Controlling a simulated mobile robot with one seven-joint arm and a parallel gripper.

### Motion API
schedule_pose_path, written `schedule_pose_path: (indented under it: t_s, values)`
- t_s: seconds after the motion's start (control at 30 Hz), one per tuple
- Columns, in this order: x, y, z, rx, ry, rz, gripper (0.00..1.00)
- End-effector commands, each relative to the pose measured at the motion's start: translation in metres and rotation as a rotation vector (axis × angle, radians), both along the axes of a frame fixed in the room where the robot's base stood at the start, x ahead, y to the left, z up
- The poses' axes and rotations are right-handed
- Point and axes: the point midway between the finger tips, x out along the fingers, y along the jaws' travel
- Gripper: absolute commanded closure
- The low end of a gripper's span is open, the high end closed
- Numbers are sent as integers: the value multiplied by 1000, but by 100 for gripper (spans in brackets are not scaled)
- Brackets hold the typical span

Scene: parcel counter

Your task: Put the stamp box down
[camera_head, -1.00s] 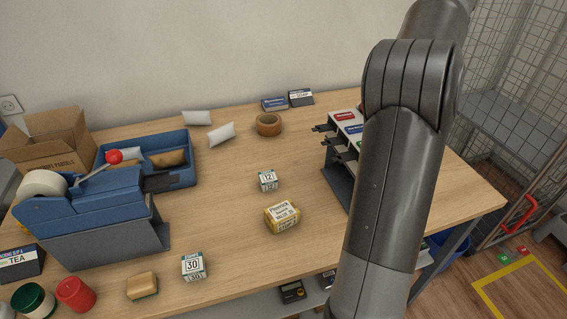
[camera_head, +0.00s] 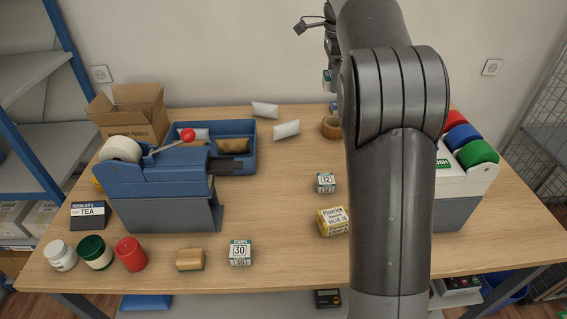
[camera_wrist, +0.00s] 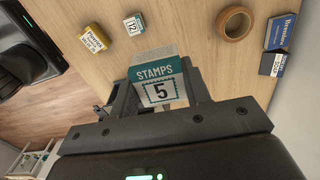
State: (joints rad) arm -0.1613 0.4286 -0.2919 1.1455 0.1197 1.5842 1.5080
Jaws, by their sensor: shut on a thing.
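The stamp box (camera_wrist: 160,85), white and teal and marked STAMPS 5, is between the fingers of my gripper (camera_wrist: 158,98) in the wrist view. The gripper is shut on it, and the table top shows beyond. In the head view my arm hides most of the gripper, and I cannot make out the held box for sure. Two similar boxes stand on the table (camera_head: 285,210): one marked 12 (camera_head: 326,183) and one marked 30 (camera_head: 240,252).
A yellow box (camera_head: 332,221) stands near the 12 box. A tape roll (camera_head: 330,127) and white pouches (camera_head: 286,130) lie further back. A blue dispenser (camera_head: 155,195) stands left, and a sponge (camera_head: 190,259) lies in front. Bare wood lies between the dispenser and the 12 box.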

Motion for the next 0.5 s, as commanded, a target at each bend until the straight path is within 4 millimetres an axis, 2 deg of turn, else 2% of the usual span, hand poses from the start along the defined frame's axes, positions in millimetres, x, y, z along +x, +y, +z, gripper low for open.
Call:
schedule_pose_path:
  t_s: [0.1,0.27,0.43,0.5]
  values:
    - [0,21,-1,0,0,52,80]
    - [0,17,-28,1,2,44,80]
    - [-1,17,-68,0,5,43,80]
    - [-1,17,-91,0,5,43,80]
